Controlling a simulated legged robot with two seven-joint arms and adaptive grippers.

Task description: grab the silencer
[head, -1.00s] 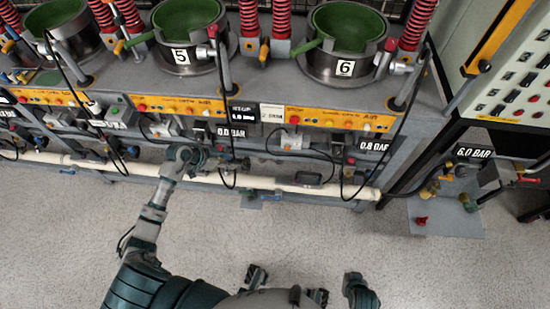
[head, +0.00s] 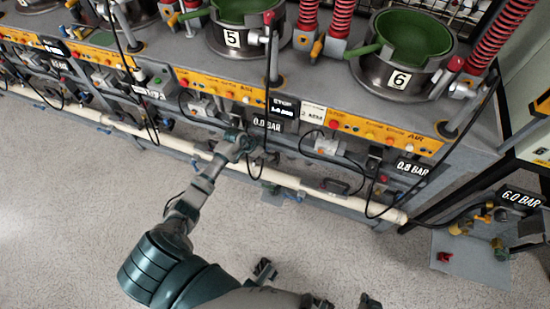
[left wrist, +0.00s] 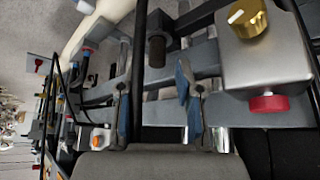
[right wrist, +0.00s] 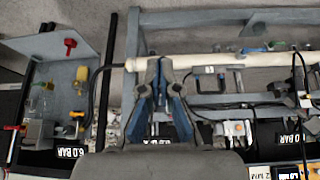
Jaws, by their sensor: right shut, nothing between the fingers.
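A short brown cylinder (left wrist: 156,50), which looks like the silencer, shows in the left wrist view against the bench's grey frame. My left gripper (left wrist: 152,78) has its blue-padded fingers apart, with the cylinder between and beyond the tips. I cannot tell how far away it is. In the head view my left gripper (head: 246,146) is at the bench front below the 0.0 BAR label, and the silencer is not discernible there. My right gripper (right wrist: 162,75) is shut and empty in the right wrist view, in front of the white pipe.
A grey box (left wrist: 265,65) with a gold knob and red button is right of the left fingers. The white pipe (head: 285,180) runs along the bench front. Black hoses hang nearby. A grey valve plate (head: 465,258) lies at the right.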

